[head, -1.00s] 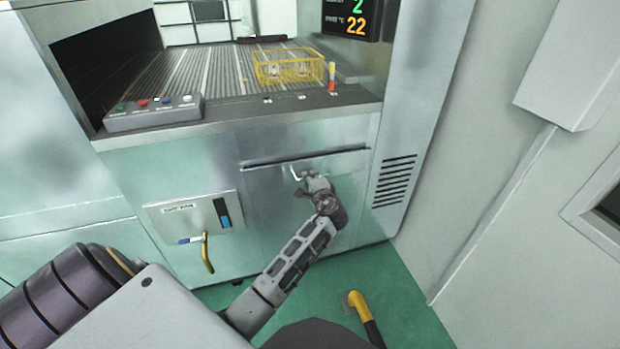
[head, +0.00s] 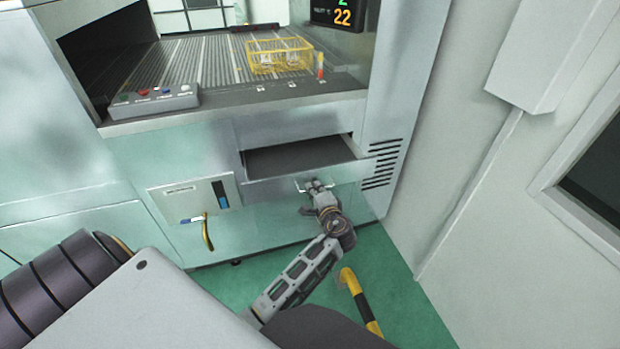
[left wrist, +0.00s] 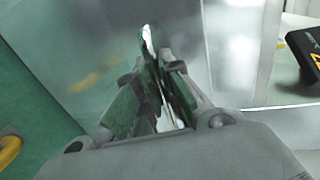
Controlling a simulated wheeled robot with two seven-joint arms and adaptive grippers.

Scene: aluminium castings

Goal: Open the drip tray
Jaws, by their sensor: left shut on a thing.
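The drip tray (head: 310,168) is a metal drawer in the front of the machine, below the conveyor. It stands partly out, and its dark inside shows behind its front panel. My left gripper (head: 314,184) is at the handle (head: 300,184) on the tray's front and is shut on it. In the left wrist view the gripper's fingers (left wrist: 155,85) close around the bright handle, with the shiny tray front behind. The fingers hide much of the handle. My right gripper is not in view.
A yellow wire basket (head: 280,55) sits on the conveyor. A button box (head: 153,103) is at the ledge's left. A panel with a yellow tap lever (head: 207,234) is left of the tray. A yellow-black post (head: 358,300) rises from the green floor at right.

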